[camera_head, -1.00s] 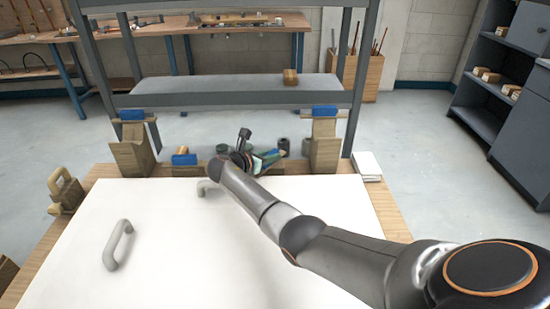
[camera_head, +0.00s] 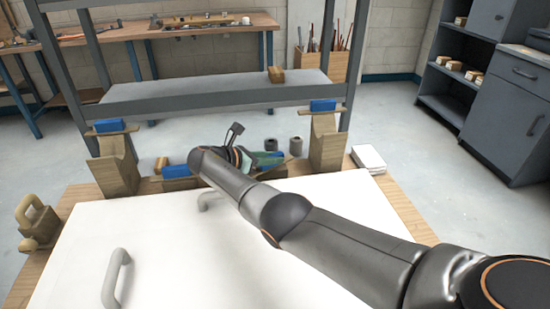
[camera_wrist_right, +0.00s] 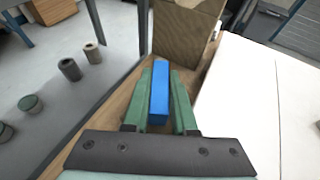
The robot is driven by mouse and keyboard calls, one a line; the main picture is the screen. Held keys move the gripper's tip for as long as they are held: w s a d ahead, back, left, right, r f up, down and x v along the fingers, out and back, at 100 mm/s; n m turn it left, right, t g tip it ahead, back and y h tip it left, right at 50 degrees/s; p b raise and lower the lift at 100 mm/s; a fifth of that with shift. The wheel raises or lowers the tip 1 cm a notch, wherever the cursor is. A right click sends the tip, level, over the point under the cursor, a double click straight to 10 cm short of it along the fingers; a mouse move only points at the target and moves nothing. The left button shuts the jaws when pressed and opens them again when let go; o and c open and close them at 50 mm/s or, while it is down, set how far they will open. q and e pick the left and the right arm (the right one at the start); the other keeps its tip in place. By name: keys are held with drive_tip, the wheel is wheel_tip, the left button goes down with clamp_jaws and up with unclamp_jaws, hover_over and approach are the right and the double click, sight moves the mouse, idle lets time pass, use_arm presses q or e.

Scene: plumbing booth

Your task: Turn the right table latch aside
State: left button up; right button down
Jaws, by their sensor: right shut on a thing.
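The right table latch, a blue bar (camera_wrist_right: 160,92), lies at the wooden table edge beside the white board. In the right wrist view it sits lengthwise between the green fingers of my right gripper (camera_wrist_right: 160,100), which is shut on it. In the head view the right gripper (camera_head: 266,159) is at the far table edge, left of the right wooden post (camera_head: 326,145); its fingers largely hide the latch there. Another blue latch (camera_head: 177,171) shows at the same edge, left of my right wrist. My left gripper is not in view.
The white board (camera_head: 170,255) carries two grey handles; the nearer is at the left (camera_head: 115,278). A left wooden post (camera_head: 115,168) and a grey shelf rack (camera_head: 200,90) stand behind the table. Grey cylinders (camera_head: 296,146) stand beyond the edge. White blocks (camera_head: 368,159) lie at the right.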

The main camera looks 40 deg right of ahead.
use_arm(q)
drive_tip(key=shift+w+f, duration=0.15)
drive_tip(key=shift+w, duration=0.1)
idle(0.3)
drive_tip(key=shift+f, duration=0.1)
use_arm(e)
drive_tip(key=c, duration=0.7)
unclamp_jaws()
drive_tip(key=shift+a+r, duration=0.15)
drive_tip(key=shift+a, duration=0.2)
drive_tip(key=b+v, duration=0.2)
drive_tip(key=v, duration=0.9)
drive_tip(key=shift+w+a, duration=0.15)
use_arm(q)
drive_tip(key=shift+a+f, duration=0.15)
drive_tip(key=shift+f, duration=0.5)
use_arm(e)
drive_tip(key=shift+a+r, duration=0.15)
drive_tip(key=shift+r, duration=0.05)
